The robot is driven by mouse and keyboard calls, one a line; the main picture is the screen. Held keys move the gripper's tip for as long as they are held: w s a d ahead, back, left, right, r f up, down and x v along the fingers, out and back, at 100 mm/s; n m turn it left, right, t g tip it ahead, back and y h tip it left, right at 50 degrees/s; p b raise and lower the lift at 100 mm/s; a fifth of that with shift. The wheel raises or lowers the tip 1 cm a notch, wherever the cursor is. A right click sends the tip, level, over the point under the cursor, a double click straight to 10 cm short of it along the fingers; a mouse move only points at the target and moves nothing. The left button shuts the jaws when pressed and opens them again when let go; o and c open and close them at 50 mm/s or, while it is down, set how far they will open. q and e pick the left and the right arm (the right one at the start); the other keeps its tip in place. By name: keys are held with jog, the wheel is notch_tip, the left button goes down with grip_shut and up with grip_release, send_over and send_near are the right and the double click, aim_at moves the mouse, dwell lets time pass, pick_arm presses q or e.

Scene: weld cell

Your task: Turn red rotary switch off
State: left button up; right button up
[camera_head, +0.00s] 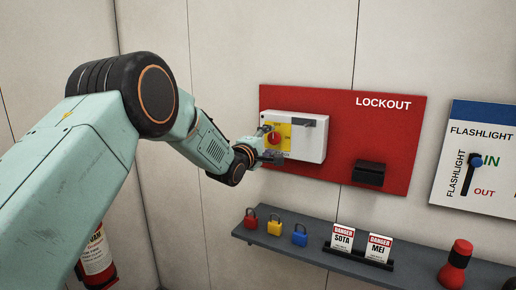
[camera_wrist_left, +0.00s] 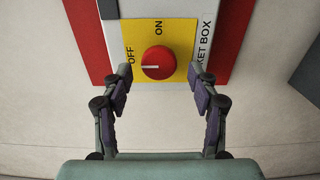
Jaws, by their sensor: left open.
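The red rotary switch (camera_wrist_left: 158,62) is a round knob on a yellow plate (camera_wrist_left: 180,35) marked ON and OFF. Its white line lies level in the left wrist view and points left, toward the OFF side. In the head view the switch (camera_head: 274,138) sits on a white box (camera_head: 312,142) on the red LOCKOUT board. My left gripper (camera_wrist_left: 160,80) is open, with one fingertip on each side of the knob and gaps between; contact does not show. In the head view the left gripper (camera_head: 268,146) is at the box's left side and partly covers the plate. My right gripper is not in view.
The red LOCKOUT board (camera_head: 370,125) holds a black holder (camera_head: 369,173). Below, a grey shelf (camera_head: 310,254) carries red, yellow and blue padlocks (camera_head: 275,226), danger tags (camera_head: 343,238) and a red-and-black item (camera_head: 456,262). A FLASHLIGHT panel (camera_head: 480,140) hangs at right.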

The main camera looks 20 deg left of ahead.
pick_arm(q)
jog(key=s, duration=1.1)
jog(key=shift+a, duration=0.45)
jog(key=s+d+f+m+g+b, duration=0.2)
jog(key=s+f+m+g, duration=0.3)
jog(key=f, duration=0.6)
jog(key=s+d+f+m+g+b, duration=0.1)
jog(key=s+f+m+b, duration=0.15)
jog(key=s+f, duration=0.6)
jog(key=s+d+f+m+g+b, duration=0.25)
jog(key=s+f+m, duration=0.2)
jog(key=f, duration=0.85)
jog(key=s+d+f+m+g+y+b, duration=0.1)
jog(key=s+f+m+g+b, duration=0.3)
jog(key=s+f, duration=2.3)
jog(key=s+g+b, duration=0.4)
jog(key=g+b, duration=0.1)
jog(key=b, duration=0.2)
jog(key=shift+d+m+y+b, duration=0.3)
jog(key=shift+d+m, duration=0.05)
jog(key=shift+m, duration=0.05)
